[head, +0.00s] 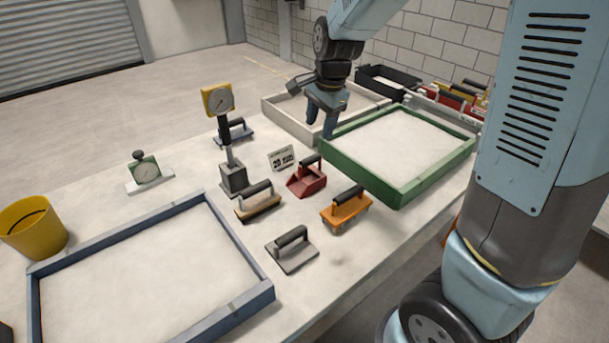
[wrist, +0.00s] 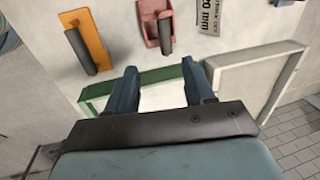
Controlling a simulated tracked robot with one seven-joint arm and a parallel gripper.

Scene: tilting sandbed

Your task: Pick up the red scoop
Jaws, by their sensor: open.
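The red scoop (head: 307,184) has a black handle and lies on the table between the orange float and the small number card. In the wrist view the red scoop (wrist: 154,22) shows at the top middle, with its black handle pointing down toward the fingers. My gripper (head: 327,112) is over the area between the green-framed tray and the pale-framed tray, behind the scoop in the head view. In the wrist view my gripper (wrist: 159,85) shows two parted fingers with nothing between them. It is apart from the scoop.
An orange float (head: 346,209) stands right of the scoop, a wooden float (head: 258,207) and grey trowel (head: 291,256) nearby. The number card (head: 282,158) is close behind. A green-framed tray (head: 397,191), blue-framed tray (head: 213,327), dial stand (head: 233,178) and yellow bucket (head: 36,228) surround them.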

